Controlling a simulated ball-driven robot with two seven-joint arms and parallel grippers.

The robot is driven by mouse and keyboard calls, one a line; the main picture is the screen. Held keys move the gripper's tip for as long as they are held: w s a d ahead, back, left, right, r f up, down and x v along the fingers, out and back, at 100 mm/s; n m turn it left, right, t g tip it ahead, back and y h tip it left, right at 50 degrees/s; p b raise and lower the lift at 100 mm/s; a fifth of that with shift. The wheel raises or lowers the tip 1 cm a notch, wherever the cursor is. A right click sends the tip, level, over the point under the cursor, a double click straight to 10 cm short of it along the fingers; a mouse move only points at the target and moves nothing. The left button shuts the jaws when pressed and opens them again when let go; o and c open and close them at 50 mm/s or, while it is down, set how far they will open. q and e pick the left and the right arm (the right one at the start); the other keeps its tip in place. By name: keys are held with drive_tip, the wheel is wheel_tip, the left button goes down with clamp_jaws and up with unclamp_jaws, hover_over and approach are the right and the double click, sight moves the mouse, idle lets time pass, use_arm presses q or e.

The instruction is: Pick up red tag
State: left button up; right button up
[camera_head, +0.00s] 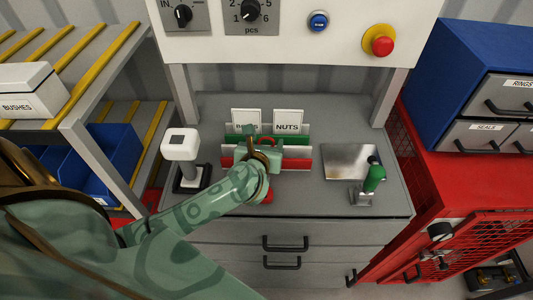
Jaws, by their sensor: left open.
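My left gripper (262,143) is open and reaches over the middle of the grey workbench, in front of the label cards. Its hand and forearm cover part of what lies beneath. Flat red pieces (302,158) show to the right of the hand, and another red part (227,161) shows to its left, in a row with green and white strips. I cannot tell which of these is the red tag. A small red patch also shows just below the wrist (268,197). No contact between the fingers and a red piece can be made out. My right gripper is out of view.
White cards, one reading NUTS (287,121), stand behind. A white-topped device (180,145) stands left on the bench (330,205). A metal plate (347,163) and green-handled tool (374,178) stand right. A control panel (345,35) overhangs; shelves and a red cabinet flank the bench.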

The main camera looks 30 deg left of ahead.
use_arm(q)
drive_tip(key=x, duration=0.2)
drive_tip(key=shift+w+a+f, duration=0.2)
drive_tip(key=shift+w, duration=0.15)
drive_tip(key=c, duration=1.1)
drive_tip(key=shift+o, duration=0.2)
